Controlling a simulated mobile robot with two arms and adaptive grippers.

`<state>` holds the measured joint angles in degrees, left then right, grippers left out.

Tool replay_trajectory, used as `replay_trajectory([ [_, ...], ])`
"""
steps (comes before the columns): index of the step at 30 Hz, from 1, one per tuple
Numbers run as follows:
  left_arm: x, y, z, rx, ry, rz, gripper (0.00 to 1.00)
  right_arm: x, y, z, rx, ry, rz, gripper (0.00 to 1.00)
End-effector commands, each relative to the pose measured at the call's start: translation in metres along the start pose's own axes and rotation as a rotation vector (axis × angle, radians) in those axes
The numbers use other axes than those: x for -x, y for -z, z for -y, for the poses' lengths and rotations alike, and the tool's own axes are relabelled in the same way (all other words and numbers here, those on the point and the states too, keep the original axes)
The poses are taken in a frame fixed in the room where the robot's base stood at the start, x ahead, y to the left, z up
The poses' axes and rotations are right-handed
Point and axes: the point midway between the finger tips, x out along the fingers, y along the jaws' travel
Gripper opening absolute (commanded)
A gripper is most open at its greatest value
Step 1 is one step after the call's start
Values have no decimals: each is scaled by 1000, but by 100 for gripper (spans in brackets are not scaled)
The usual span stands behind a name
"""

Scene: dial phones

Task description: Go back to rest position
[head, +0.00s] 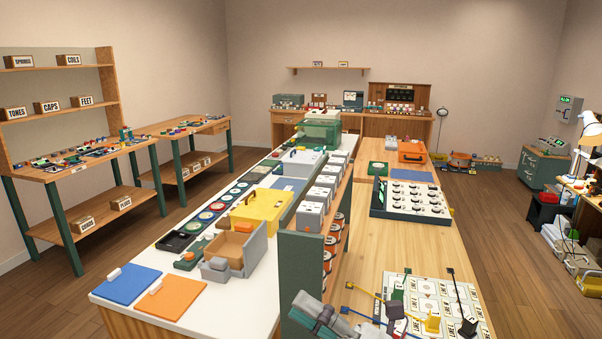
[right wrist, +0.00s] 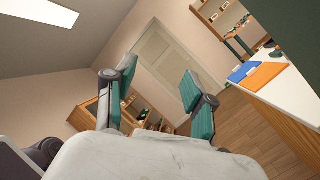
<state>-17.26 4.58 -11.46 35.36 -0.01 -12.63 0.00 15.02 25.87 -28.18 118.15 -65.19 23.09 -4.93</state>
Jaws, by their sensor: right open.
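My right gripper (head: 318,318) shows at the bottom edge of the head view, in front of the near end of the green divider (head: 300,270). In the right wrist view its two teal-padded fingers (right wrist: 160,98) stand wide apart with nothing between them. Past them are a pale wall, a door (right wrist: 165,60) and wooden shelving. My left gripper is in neither view.
A white counter (head: 130,292) holds blue and orange mats (head: 172,298), a yellow case (head: 262,212) and an open box. On the right, a wooden bench (head: 365,258) carries a dial panel (head: 410,200) and a cabled board (head: 425,290). Floor is clear at left.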

Motion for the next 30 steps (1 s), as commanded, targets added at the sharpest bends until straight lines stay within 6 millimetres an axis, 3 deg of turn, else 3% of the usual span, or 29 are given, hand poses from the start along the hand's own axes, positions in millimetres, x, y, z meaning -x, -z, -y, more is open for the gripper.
replay_trajectory([
  [3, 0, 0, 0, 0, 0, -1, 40, 33, -47, 1, -289, -45, 392, 54],
  [6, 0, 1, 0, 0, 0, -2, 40, 81, -75, 27, -537, -27, 714, 54],
  [8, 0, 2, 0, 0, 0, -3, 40, 117, -80, 50, -688, 10, 903, 54],
  [10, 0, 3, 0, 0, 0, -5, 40, 161, -73, 79, -862, 74, 1114, 54],
  [15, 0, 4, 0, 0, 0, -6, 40, 252, -11, 135, -1218, 288, 1519, 54],
  [18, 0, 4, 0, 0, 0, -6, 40, 286, 31, 149, -1363, 412, 1671, 54],
  [24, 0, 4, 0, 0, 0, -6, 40, 328, 102, 154, -1558, 626, 1861, 54],
  [30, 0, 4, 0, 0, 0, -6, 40, 354, 161, 144, -1701, 823, 1986, 54],
])
